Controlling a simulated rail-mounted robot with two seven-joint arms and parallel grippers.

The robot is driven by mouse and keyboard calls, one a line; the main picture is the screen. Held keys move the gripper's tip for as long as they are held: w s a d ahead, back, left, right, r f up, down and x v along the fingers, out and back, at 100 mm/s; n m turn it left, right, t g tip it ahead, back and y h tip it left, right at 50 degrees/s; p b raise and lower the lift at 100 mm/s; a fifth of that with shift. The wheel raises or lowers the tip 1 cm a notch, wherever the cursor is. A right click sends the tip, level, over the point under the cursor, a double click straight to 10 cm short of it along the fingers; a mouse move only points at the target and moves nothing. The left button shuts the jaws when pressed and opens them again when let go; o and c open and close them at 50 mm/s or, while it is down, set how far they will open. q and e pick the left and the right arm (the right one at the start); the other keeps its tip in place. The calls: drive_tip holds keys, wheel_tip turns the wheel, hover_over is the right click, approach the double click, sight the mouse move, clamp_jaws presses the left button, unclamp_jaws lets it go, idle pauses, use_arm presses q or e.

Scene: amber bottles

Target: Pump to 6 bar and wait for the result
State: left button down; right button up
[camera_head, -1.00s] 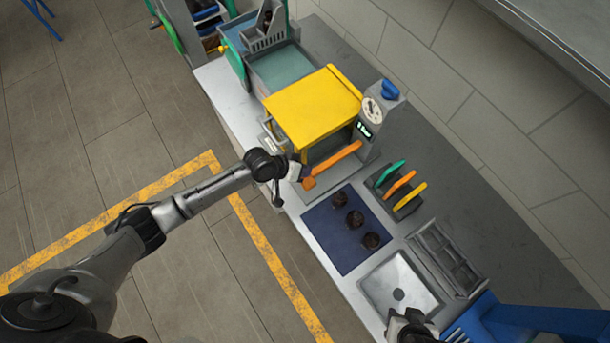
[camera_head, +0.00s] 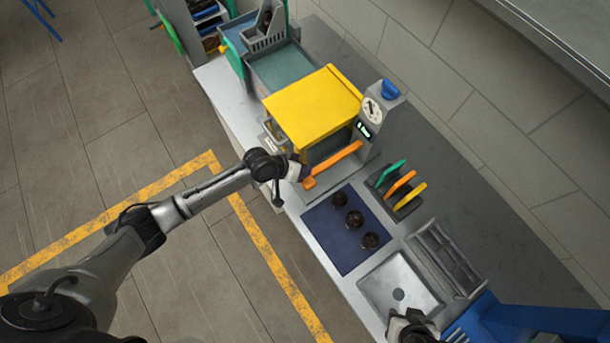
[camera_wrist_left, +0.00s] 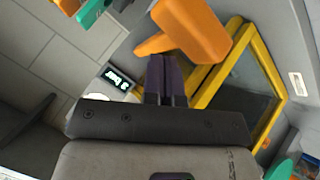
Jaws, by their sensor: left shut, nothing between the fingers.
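The yellow-lidded box (camera_head: 312,107) stands on the bench with an orange lever (camera_head: 335,164) along its near side. Beside it, a grey post carries a white dial (camera_head: 372,110), a small lit display (camera_head: 365,130) and a blue knob (camera_head: 390,89). The dial reading is too small to tell. My left gripper (camera_head: 303,173) is at the lever's near end. In the left wrist view its dark fingers (camera_wrist_left: 167,80) are shut together, close to the orange lever (camera_wrist_left: 192,30); contact is unclear. The display (camera_wrist_left: 118,79) is lit there too. A dark gripper-like part (camera_head: 410,324) shows at the bottom edge, its jaws unclear.
A dark blue mat (camera_head: 325,222) holds three dark round pieces. A rack (camera_head: 399,190) has green, orange and yellow handles. A metal tray (camera_head: 385,278) and grey divided holder (camera_head: 443,258) lie nearer. A green-handled device (camera_head: 240,60) stands beyond the box. The right bench strip is clear.

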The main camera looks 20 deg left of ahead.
use_arm(q)
drive_tip(key=shift+f, duration=0.15)
drive_tip(key=shift+f, duration=0.3)
drive_tip(key=shift+f+b, duration=0.15)
drive_tip(key=shift+b, duration=0.25)
idle(0.3)
